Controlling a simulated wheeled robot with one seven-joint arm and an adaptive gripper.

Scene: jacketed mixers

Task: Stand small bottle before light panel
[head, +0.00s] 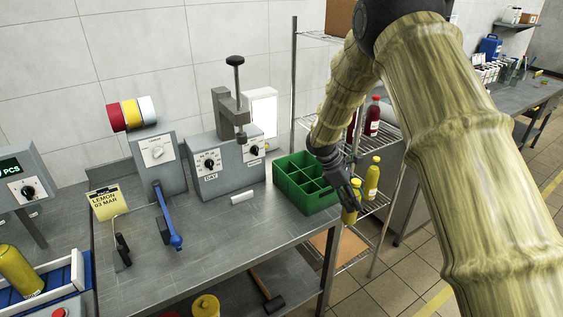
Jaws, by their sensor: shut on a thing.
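My gripper (349,197) points downward just right of the green crate. It is shut on a small yellow bottle (349,216), which hangs beyond the crate's right side near the table edge. The fingers and arm cover the bottle's upper part. The light panel (263,108) is a bright white upright rectangle at the back of the table against the wall. The grey machine with the black-knobbed lever stands partly in front of it, to the left. The gripper is to the right of the panel and nearer to me.
A divided green crate (322,206) sits at the table's right end. A wire rack (386,135) behind my arm holds yellow and red bottles. A grey dial machine (226,168), a white cylinder (243,197) and a blue lever (168,222) occupy the table. The table's front middle is clear.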

